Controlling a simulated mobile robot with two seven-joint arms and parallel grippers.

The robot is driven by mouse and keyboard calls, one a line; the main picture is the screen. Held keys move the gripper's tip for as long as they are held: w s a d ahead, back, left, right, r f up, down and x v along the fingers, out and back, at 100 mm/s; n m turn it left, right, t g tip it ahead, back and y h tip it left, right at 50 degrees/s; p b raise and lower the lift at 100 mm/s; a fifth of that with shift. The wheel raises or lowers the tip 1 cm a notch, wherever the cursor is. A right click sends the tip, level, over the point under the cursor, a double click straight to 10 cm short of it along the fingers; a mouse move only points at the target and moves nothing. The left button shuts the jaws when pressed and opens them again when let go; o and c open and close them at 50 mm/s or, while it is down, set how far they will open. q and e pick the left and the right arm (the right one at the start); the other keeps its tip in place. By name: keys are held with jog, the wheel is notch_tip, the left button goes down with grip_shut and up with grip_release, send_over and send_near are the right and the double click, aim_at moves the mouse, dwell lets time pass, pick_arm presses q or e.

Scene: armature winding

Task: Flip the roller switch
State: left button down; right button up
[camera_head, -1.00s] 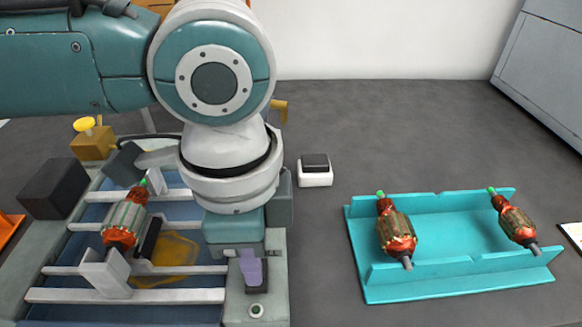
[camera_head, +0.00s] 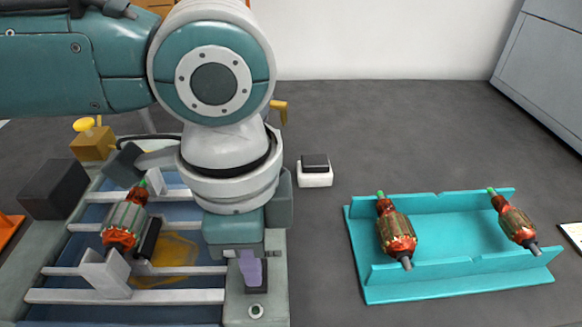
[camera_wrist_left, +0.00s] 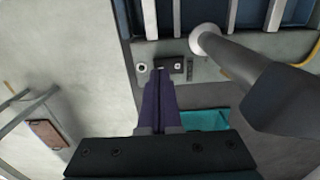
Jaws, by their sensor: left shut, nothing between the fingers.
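My left gripper (camera_head: 252,272) points down at the front right corner of the winding machine. Its purple fingers are shut together with nothing between them. The roller switch (camera_head: 262,288), a small dark plate on the machine's grey frame, lies right under the fingertips, which partly cover it. In the left wrist view the dark switch (camera_wrist_left: 176,69) shows just beyond the tips of the purple fingers (camera_wrist_left: 160,75). I cannot tell whether the tips touch it or which way it is set. My right gripper is in neither view.
An armature (camera_head: 125,222) lies across the machine's rails (camera_head: 130,296). A teal rack (camera_head: 460,276) at the right holds two more armatures (camera_head: 397,236). A small black-and-white box (camera_head: 315,172) stands between. A round grey button (camera_head: 256,311) is in front of the switch.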

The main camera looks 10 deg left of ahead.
pick_arm(q)
jog(key=shift+f+b, duration=0.55)
jog(key=shift+f, duration=0.4)
dwell(0.7)
jog(key=shift+r, duration=0.1)
notch_tip(320, 180, up, 7)
jog(key=p, duration=0.8)
dwell(0.4)
